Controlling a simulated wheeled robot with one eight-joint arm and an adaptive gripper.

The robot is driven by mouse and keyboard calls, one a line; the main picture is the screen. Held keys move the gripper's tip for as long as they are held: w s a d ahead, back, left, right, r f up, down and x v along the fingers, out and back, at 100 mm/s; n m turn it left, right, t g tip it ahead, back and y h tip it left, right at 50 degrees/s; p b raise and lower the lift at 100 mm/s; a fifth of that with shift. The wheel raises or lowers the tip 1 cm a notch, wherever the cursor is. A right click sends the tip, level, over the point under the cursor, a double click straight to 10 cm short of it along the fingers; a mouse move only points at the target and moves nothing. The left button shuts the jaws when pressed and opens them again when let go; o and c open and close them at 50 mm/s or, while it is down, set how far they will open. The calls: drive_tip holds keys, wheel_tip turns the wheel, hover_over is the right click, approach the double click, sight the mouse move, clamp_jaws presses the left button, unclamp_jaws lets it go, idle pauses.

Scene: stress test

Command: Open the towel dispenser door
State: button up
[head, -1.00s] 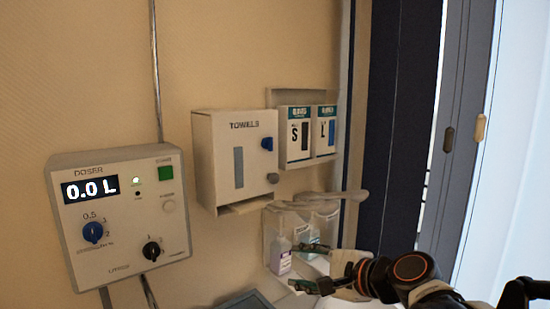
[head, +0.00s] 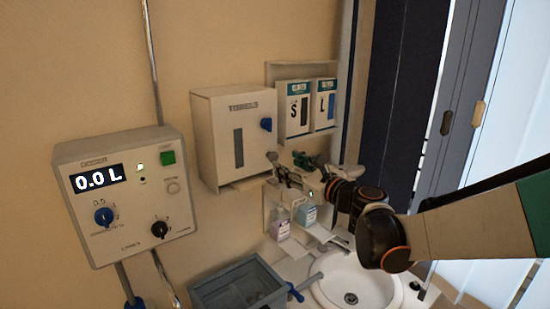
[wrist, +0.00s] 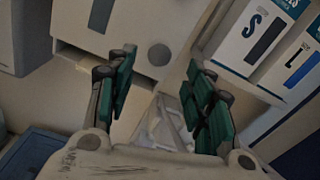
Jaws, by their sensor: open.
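The white towel dispenser (head: 209,150) hangs on the wall, and its door appears closed. The front has a dark vertical window, a blue knob (head: 266,124) on the right edge and a small grey knob below it. My gripper (head: 287,166) is beside the dispenser's lower right corner, with its fingers pointing toward it. In the wrist view, the green-padded fingers (wrist: 160,88) are spread with nothing between them. The grey knob (wrist: 159,54) shows ahead, between the finger lines and beyond the tips. The blue knob is not visible in the wrist view.
Glove boxes (head: 293,108) hang right of the dispenser. Below are soap bottles (head: 280,224), a sink (head: 352,282) and a grey bin (head: 237,287). A doser panel (head: 127,195) is at left. Wall space between doser and dispenser is clear.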

sight(275, 158)
drive_tip(key=shift+p+x, duration=0.3)
drive_tip(key=shift+x, duration=2.9)
clamp_jaws()
